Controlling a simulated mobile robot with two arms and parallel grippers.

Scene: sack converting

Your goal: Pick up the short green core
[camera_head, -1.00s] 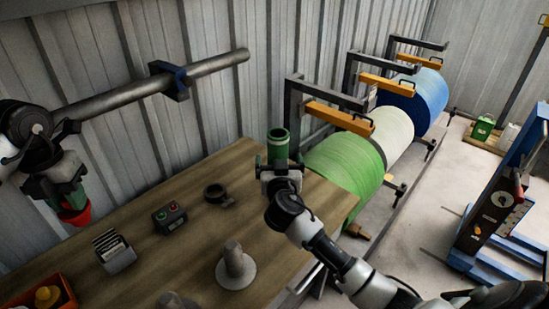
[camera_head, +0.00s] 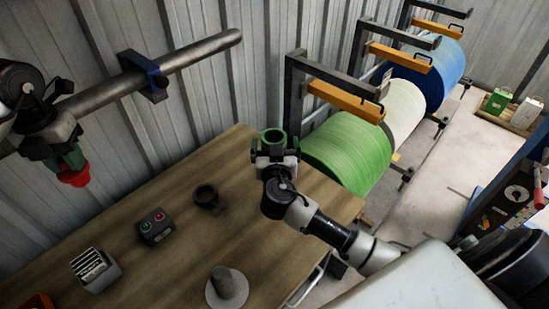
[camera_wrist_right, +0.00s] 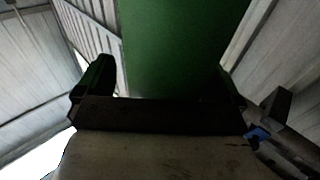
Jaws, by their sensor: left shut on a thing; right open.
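The short green core (camera_head: 273,136) stands upright at the back right of the table, its open top facing up. My right gripper (camera_head: 274,148) has its jaws around the core and is open. In the right wrist view the core (camera_wrist_right: 185,45) fills the space between the fingers. Whether the fingers touch it is hard to tell. My left gripper (camera_head: 60,158) hangs at the far left, shut on a red cup-like thing (camera_head: 74,176) with a green part above it. The core's lower part is hidden by my right gripper.
The wooden table (camera_head: 150,270) carries a dark ring (camera_head: 207,198), a button box (camera_head: 155,226), a card holder (camera_head: 95,268) and a grey peg on a round base (camera_head: 228,288). Green (camera_head: 350,150), white and blue rolls stand right of it. A wall-mounted grey bar (camera_head: 200,55) runs behind.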

